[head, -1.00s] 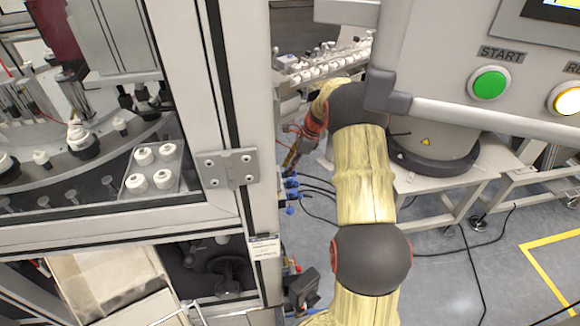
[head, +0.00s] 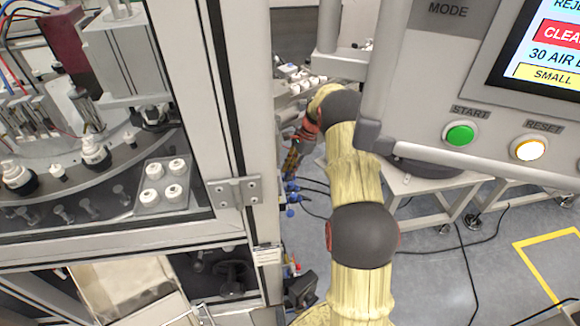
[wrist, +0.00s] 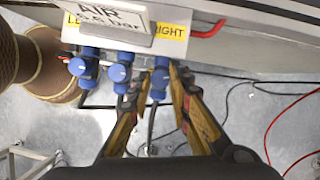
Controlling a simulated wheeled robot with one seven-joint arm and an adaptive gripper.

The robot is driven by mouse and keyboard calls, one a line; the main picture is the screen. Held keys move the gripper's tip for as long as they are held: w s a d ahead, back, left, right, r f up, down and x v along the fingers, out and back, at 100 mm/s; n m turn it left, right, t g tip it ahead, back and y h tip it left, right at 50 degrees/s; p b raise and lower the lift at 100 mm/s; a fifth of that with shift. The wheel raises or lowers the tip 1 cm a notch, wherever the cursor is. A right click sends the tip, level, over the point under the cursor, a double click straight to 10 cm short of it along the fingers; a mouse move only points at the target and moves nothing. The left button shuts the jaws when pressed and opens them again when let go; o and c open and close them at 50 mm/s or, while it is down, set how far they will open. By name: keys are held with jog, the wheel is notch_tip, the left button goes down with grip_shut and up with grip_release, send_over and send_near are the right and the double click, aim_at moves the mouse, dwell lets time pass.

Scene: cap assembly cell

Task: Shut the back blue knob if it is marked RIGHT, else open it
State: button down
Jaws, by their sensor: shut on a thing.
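Three blue knobs sit in a row under a pale plate in the wrist view: a left knob (wrist: 78,67), a middle knob (wrist: 119,73) and a right knob (wrist: 160,78). A yellow RIGHT label (wrist: 170,30) is above the right knob, which appears to be the back one. My gripper (wrist: 155,74) is shut on the right knob, one finger on each side. In the head view my gripper (head: 292,160) is by the back end of the blue knobs (head: 292,198). The knob's turn angle is unclear.
A sign reading AIR (wrist: 100,14) hangs over the left and middle knobs. Dark hoses and a red cable (wrist: 285,115) run below and right. In the head view the cabinet frame (head: 238,190) stands left of my arm, and the control panel (head: 430,110) overhangs on the right.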

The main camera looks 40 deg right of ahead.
jog(key=c, duration=1.6)
grip_release()
jog(key=shift+c, duration=0.2)
jog(key=shift+b, duration=0.3)
